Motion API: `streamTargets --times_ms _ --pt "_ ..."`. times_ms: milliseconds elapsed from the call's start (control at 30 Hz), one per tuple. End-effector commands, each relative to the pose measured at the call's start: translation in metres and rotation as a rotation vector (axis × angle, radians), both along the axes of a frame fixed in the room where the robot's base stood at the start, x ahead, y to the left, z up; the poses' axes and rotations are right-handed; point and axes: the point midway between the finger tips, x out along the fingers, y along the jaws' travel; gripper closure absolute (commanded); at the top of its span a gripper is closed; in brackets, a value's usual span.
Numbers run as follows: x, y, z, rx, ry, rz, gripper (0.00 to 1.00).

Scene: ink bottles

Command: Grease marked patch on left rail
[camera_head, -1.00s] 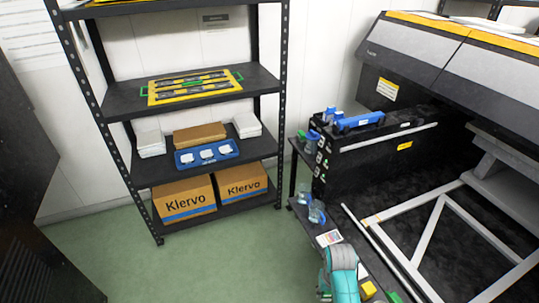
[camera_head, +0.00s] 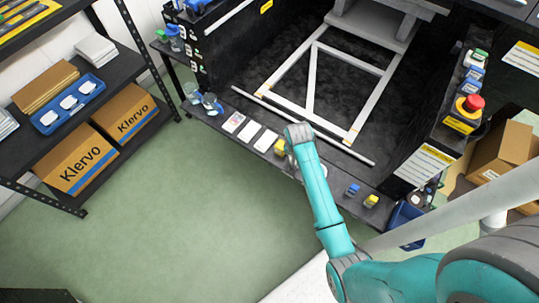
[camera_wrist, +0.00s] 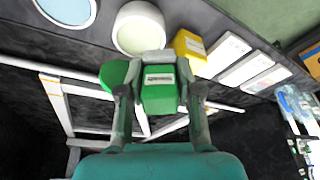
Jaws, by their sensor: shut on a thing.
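In the wrist view my gripper (camera_wrist: 159,92) is shut on a green block-like tool (camera_wrist: 158,95) with a white label; a grey part shows above it. A rounded green part (camera_wrist: 113,75) shows just left of the tool. The pale rail frame (camera_head: 313,75) lies in the black machine bay, with small orange marks near its front corners. Its left rail (camera_head: 285,68) runs back from the front bar. In the wrist view the frame (camera_wrist: 52,98) lies beyond my gripper. In the head view my arm hides the gripper and tool. I cannot tell which mark is the patch.
A shelf along the bay front holds a yellow block (camera_head: 280,147), white cards (camera_head: 248,131), and small blue and yellow items to the right. The wrist view shows a white pot (camera_wrist: 140,28) and a pale-blue-topped dish (camera_wrist: 65,10). A loose white rod (camera_head: 345,149) lies before the frame.

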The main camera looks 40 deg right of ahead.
Motion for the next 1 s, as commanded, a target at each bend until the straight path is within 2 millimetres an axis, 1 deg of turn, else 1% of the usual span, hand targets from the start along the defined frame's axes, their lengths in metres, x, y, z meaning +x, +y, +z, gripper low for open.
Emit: streamTargets --times_ms 33,100,233,433,733,1000 --pt "-0.005 -0.008 -0.001 -0.004 -0.011 -0.030 0.89" --pt "-0.008 -0.016 -0.001 -0.008 -0.026 -0.060 0.89" --pt "-0.011 -0.023 -0.002 -0.013 -0.041 -0.090 0.89" --pt "-0.012 -0.024 -0.008 -0.014 -0.041 -0.094 0.89" --pt "-0.012 -0.024 -0.028 -0.013 -0.042 -0.092 0.89" --pt "-0.011 -0.024 -0.031 -0.014 -0.042 -0.092 0.89"
